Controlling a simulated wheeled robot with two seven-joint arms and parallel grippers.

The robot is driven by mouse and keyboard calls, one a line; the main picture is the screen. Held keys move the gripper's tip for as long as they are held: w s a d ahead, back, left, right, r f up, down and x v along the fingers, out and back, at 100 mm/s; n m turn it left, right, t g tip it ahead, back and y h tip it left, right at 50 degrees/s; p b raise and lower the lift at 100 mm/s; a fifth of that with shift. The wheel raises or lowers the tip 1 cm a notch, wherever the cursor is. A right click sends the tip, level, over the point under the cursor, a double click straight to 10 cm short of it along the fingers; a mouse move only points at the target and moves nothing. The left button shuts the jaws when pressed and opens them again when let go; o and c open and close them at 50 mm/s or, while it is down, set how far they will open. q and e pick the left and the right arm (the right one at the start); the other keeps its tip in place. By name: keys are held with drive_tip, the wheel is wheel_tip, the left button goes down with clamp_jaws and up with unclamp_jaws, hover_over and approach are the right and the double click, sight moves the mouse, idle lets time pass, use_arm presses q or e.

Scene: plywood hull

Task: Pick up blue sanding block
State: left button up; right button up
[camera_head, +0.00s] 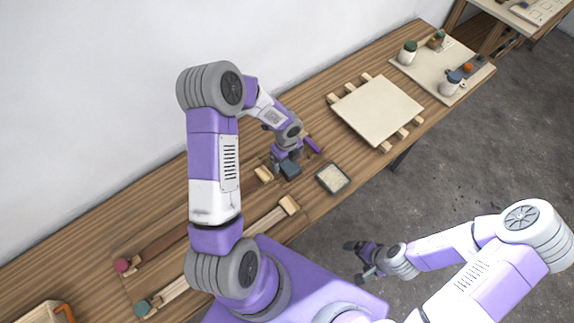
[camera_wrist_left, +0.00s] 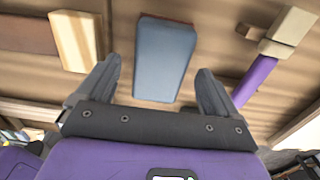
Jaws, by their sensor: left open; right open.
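The blue sanding block (camera_head: 290,169) lies on the wooden bench, just at my left gripper (camera_head: 283,166) in the head view. In the left wrist view the block (camera_wrist_left: 165,60) shows as a blue-grey slab with a thin reddish edge at its far end. My left gripper (camera_wrist_left: 158,76) is open, with one finger on each side of the near part of the block and a gap to each. Whether the fingertips reach down to the block's height I cannot tell. My right gripper (camera_head: 364,260) is open and empty, away from the bench over the floor.
A pale wooden block (camera_head: 264,174) lies left of the sanding block. A purple-handled mallet (camera_head: 313,145) lies on the other side. A small shallow tray (camera_head: 332,178) stands near the bench's front edge. A pale panel on battens (camera_head: 377,108) lies farther along.

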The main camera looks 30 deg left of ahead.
sight(287, 162)
use_arm(q)
wheel_tip(287, 162, down, 2)
drive_tip(key=shift+f, duration=0.25)
drive_tip(key=c, duration=1.1)
drive_tip(key=shift+c, duration=0.2)
wheel_tip(287, 162, up, 18)
drive_tip(key=p, duration=0.2)
